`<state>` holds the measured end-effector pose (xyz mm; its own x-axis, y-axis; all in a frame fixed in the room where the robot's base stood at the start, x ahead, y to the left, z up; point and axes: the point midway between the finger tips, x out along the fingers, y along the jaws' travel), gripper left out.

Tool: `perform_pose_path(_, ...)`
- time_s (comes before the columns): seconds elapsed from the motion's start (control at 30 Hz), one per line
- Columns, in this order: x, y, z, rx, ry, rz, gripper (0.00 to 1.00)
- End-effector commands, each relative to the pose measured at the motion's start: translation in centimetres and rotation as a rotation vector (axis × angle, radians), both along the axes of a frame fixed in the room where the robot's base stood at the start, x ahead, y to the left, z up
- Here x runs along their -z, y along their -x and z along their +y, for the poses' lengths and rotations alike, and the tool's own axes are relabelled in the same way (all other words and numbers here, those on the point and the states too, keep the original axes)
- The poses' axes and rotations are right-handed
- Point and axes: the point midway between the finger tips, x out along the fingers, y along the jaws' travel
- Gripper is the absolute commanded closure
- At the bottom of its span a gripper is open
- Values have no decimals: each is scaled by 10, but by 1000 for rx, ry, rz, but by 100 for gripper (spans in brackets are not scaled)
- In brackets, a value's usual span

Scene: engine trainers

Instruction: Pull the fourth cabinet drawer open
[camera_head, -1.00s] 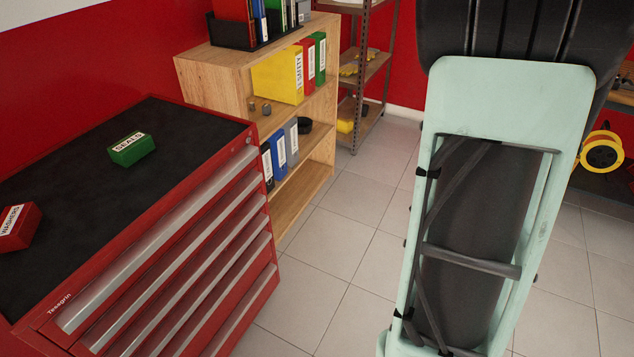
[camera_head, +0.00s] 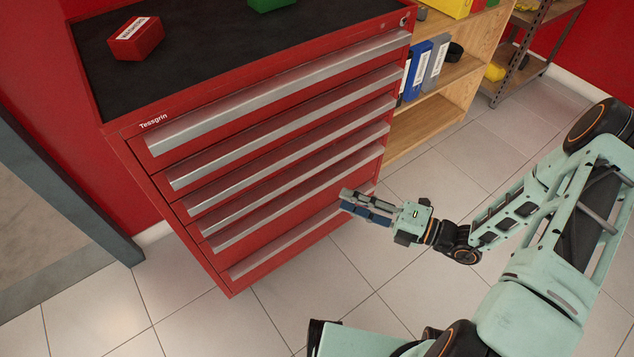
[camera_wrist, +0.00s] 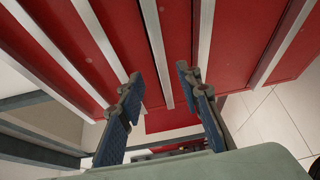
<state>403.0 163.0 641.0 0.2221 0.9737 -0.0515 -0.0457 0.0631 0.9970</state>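The red drawer cabinet (camera_head: 222,270) stands left of centre in the head view, with long silver handles across its front. The fourth drawer's handle (camera_head: 297,186) is on the lower half, and all drawers look shut. My gripper (camera_head: 343,200) is in front of the lower right part of the cabinet. In the wrist view, my gripper (camera_wrist: 158,84) is open, its two blue-grey fingers apart and nothing between the pads. A silver handle (camera_wrist: 155,45) runs between and beyond the fingertips there. I cannot tell which drawer it belongs to, nor see any contact.
A red box (camera_head: 136,40) and a green box (camera_head: 270,3) sit on the black cabinet top. A wooden shelf with binders (camera_head: 435,60) stands right of the cabinet. A grey frame (camera_head: 60,185) is at the left. The tiled floor (camera_head: 330,285) before the cabinet is clear.

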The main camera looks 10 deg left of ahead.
Motion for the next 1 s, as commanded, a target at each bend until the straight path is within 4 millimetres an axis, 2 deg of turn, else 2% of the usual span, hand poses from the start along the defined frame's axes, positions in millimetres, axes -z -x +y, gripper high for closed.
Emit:
perform_pose_path(0.03, 7, -8, 3, 38, -29, 19, 68)
perform_pose_path(0.1, 8, -15, 6, 73, -53, 35, 68)
perform_pose_path(0.27, 8, -23, 15, 94, -69, 45, 68)
perform_pose_path(0.7, 9, -45, 88, 89, -66, 43, 68)
perform_pose_path(0.8, 8, -49, 100, 89, -66, 43, 68)
perform_pose_path(1.0, 8, -53, 110, 91, -64, 43, 68)
